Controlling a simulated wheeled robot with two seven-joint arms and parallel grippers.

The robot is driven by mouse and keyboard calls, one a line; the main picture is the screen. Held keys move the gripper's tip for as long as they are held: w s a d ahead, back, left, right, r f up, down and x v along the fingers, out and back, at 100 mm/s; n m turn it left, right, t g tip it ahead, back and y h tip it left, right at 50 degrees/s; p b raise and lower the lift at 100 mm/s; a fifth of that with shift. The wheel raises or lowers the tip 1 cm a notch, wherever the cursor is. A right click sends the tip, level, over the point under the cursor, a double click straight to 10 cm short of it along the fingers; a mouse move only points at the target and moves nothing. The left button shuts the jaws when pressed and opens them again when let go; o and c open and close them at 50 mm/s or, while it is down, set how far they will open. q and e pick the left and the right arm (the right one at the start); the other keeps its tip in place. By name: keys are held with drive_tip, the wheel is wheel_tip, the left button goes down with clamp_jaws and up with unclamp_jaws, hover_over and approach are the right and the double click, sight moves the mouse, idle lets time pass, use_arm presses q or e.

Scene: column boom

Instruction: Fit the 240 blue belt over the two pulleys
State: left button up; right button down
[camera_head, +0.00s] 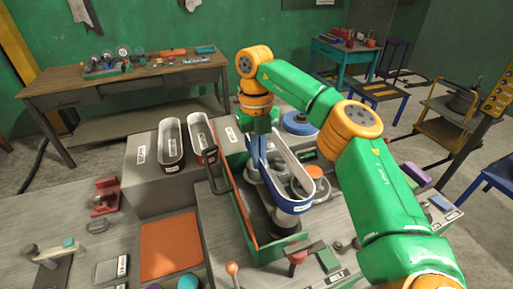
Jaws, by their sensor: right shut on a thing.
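A dark round part (284,222) stands below the belt and may be the other pulley; the belt and arm hide much here. My left gripper is not in view.
Two labelled trays, a dark-red one (203,136) and a grey one (171,146), stand on a grey block at left. An orange mat (171,246) lies in front. A blue disc (298,124) sits behind the machine. A lever with an orange knob (232,268) stands at the front.

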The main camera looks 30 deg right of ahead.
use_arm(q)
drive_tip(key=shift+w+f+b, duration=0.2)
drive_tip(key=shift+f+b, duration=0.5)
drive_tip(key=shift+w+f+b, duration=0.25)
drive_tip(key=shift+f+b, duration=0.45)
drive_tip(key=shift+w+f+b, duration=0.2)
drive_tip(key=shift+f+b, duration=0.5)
use_arm(e)
drive_tip(key=shift+w+f, duration=0.2)
drive_tip(key=shift+f, duration=1.8)
drive_tip(key=shift+w+f, duration=0.15)
drive_tip(key=shift+f, duration=1.9)
drive_tip(key=shift+w+f, duration=0.2)
drive_tip(key=shift+f, duration=1.8)
use_arm(q)
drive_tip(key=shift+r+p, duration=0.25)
drive_tip(key=shift+p, duration=0.05)
use_arm(e)
drive_tip(key=shift+w+f, duration=0.1)
drive_tip(key=shift+w, duration=0.15)
drive_tip(key=c, duration=0.6)
unclamp_jaws()
drive_tip(key=shift+o, duration=0.2)
